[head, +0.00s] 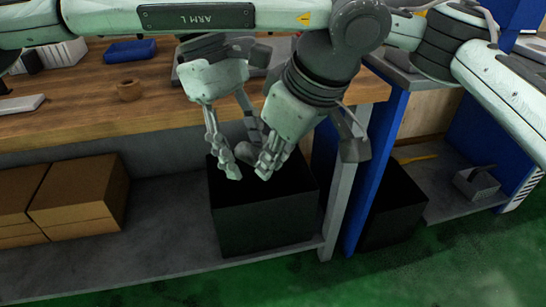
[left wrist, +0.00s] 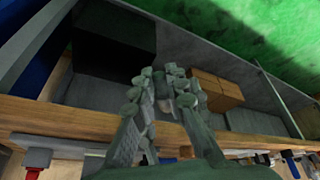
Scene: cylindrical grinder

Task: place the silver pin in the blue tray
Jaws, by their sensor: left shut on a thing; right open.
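A blue tray (head: 130,51) sits on the wooden bench at the upper left of the head view. My left gripper (head: 264,163) hangs in front of the bench edge, above the black box, well away from the tray. In the left wrist view its fingers (left wrist: 160,76) are close together. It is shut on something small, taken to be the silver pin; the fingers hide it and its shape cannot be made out. My right gripper (head: 241,152) is just left of the left one, fingers spread, close to it; whether they touch cannot be told.
A black box (head: 262,220) stands on the lower shelf below both grippers. Cardboard cartons (head: 78,190) are to its left. A brown ring (head: 129,90) and a pale flat block (head: 22,104) lie on the bench (head: 75,120). A blue post (head: 375,170) stands right of the box.

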